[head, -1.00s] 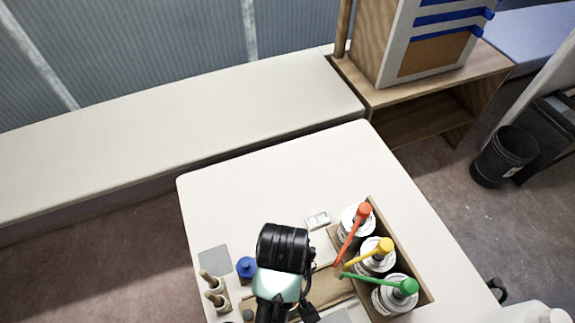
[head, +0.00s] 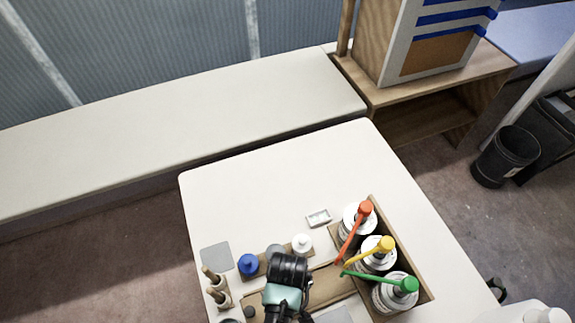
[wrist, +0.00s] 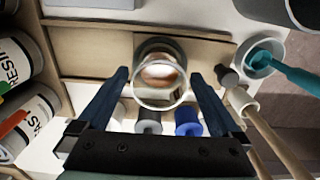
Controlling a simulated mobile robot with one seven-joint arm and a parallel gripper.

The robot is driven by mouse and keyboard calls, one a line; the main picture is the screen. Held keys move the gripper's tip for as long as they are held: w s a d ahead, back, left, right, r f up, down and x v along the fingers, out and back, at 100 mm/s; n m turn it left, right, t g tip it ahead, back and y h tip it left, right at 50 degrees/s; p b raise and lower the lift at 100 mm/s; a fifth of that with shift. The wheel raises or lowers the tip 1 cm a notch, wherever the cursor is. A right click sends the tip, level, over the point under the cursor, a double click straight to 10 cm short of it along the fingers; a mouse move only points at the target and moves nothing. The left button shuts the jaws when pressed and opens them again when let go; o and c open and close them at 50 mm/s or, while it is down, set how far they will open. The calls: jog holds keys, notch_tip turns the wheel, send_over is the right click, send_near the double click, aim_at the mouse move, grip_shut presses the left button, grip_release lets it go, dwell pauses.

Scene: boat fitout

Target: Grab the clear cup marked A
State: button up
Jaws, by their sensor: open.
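In the wrist view a clear round cup (wrist: 160,97) stands in a wooden tray, seen from above, with a brownish patch inside. No letter A is readable on it. My gripper (wrist: 158,74) is open, with one dark finger on each side of the cup's rim; I cannot tell whether either finger touches it. In the head view my dark wrist is over the front of the table, and the fingertips and cup are hidden.
Cans with coloured handles stand in a box (head: 420,274) at right. Wooden-handled tools (head: 216,285) stand at left. The table's back half (head: 285,170) is clear.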

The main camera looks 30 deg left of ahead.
jog(key=shift+f, duration=0.15)
jog(key=c, duration=1.4)
